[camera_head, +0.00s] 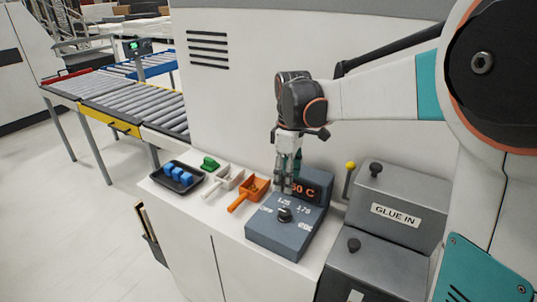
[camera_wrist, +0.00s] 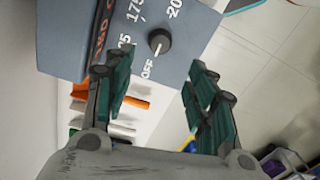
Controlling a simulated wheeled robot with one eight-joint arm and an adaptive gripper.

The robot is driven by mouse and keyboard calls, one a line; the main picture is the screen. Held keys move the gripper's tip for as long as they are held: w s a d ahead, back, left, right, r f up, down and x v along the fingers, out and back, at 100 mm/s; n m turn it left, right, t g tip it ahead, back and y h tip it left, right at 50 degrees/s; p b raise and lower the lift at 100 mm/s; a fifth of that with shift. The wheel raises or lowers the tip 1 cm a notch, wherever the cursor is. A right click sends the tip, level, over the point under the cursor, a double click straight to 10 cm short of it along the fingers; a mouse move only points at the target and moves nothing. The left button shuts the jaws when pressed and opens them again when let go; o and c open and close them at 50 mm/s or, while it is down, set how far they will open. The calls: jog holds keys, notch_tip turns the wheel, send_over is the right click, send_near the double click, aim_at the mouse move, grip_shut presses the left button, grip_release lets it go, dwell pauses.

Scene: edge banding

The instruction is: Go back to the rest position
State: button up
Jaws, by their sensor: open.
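My gripper (camera_head: 287,183) is above the blue-grey control box, its fingers pointing down in front of the lit display. In the wrist view my gripper (camera_wrist: 159,66) is open, with nothing between its two green-padded fingers. The control box (camera_head: 268,236) has a black knob (camera_head: 284,214) on its sloping face. The knob also shows in the wrist view (camera_wrist: 159,41), beyond the fingertips and apart from them; its white mark appears to point towards OFF. The orange-red display (camera_head: 312,191) is partly hidden by the fingers, and only "50 C" reads clearly.
An orange scoop (camera_head: 248,193), a white scoop (camera_head: 223,181), a green one (camera_head: 210,163) and a black tray (camera_head: 170,181) with blue pieces lie left of the box. Dark GLUE IN housings (camera_head: 397,215) and a yellow-knobbed lever (camera_head: 350,166) stand right. A roller conveyor (camera_head: 130,100) is further left.

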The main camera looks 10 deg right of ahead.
jog(key=s+f+m+t+b, duration=0.1)
jog(key=s+m, duration=0.4)
jog(key=s, duration=0.5)
jog(key=s+f+m+t+b, duration=0.2)
jog(key=s+m+t+b, duration=0.2)
jog(key=s, duration=0.7)
jog(key=m+t, duration=0.2)
jog(key=shift+s+f+t, duration=0.2)
jog(key=shift+s+t, duration=0.05)
jog(key=shift+t, duration=0.05)
jog(key=shift+a, duration=0.1)
jog(key=shift+c, duration=0.5)
